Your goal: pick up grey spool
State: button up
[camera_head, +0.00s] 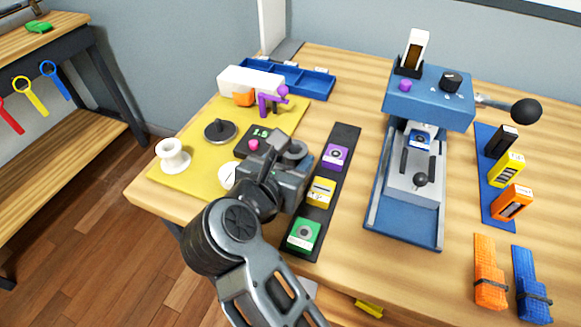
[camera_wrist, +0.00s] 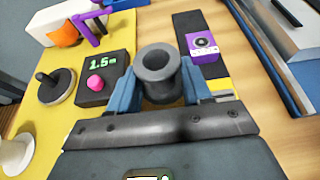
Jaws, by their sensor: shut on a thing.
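The grey spool (camera_wrist: 158,70) is between the two blue fingers of my gripper (camera_wrist: 158,92) in the wrist view. My gripper is shut on it, and its hollow round end faces the camera. In the head view the spool (camera_head: 294,150) shows at the far end of my gripper (camera_head: 285,160), partly hidden by it. It appears over the gap between the yellow mat and the dark strip; I cannot tell whether it touches the table.
A black box with a pink button (camera_wrist: 96,84) reads 1.5 m beside my gripper. A white spool (camera_head: 173,156) stands on the yellow mat (camera_head: 190,182). A dark strip (camera_head: 345,138) holds purple, yellow and green blocks at right. A blue press (camera_head: 428,95) stands further right.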

jog(key=s+d+r, duration=0.6)
jog(key=d+r, duration=0.2)
jog(key=d, duration=0.2)
jog(key=shift+r, duration=0.15)
